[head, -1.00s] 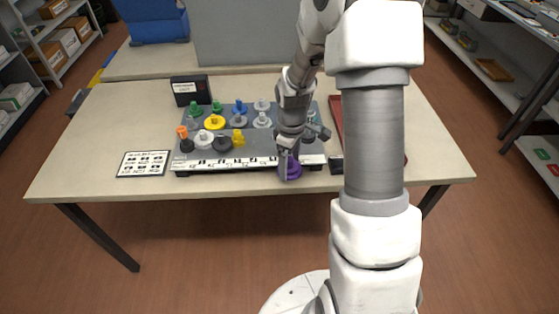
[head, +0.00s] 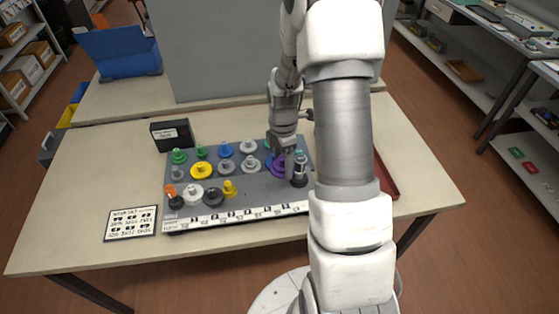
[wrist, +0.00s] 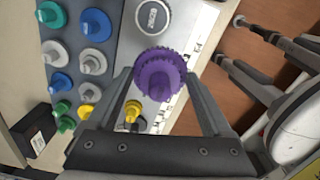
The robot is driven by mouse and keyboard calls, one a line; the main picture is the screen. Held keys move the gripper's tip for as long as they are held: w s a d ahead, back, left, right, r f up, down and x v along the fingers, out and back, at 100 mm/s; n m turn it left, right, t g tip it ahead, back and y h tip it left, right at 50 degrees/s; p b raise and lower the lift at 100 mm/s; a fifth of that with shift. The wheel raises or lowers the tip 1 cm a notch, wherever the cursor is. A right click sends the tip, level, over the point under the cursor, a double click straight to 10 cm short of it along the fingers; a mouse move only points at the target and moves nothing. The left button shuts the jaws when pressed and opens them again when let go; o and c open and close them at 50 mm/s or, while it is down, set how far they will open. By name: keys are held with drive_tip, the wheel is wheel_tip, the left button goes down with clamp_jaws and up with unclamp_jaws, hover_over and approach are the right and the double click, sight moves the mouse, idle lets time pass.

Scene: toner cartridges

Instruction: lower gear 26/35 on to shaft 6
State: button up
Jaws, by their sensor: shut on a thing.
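The purple toothed gear (wrist: 160,75) is held between the two fingers of my gripper (wrist: 161,84) in the wrist view, with its lighter hub facing the camera. In the head view, my gripper (head: 286,158) holds the purple gear (head: 279,166) over the right part of the grey board (head: 255,191). Whether the gear touches the board is unclear. A dark-based post with a grey top (head: 299,170) stands just right of it. A round, lettered cap (wrist: 152,16) shows above the gear in the wrist view. I cannot read which shaft is number 6; the gear hides what lies under it.
Several coloured gears, including yellow (head: 202,170) and white (head: 193,194), stand on the board's left and middle. A numbered white strip (head: 240,214) runs along its front. A black box (head: 172,134), a printed card (head: 131,223) and a red tray (head: 385,180) surround it.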

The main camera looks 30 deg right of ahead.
drive_tip(key=shift+w+d, duration=0.1)
drive_tip(key=shift+w, duration=0.2)
drive_tip(key=b, duration=0.3)
hover_over(282, 186)
drive_tip(key=shift+f, duration=2.15)
drive_tip(key=shift+f+b, duration=1.65)
drive_tip(key=shift+f, duration=0.3)
drive_tip(key=shift+f+b, duration=1)
drive_tip(key=shift+f, duration=0.3)
drive_tip(key=o, duration=1.1)
drive_tip(key=shift+o, duration=0.2)
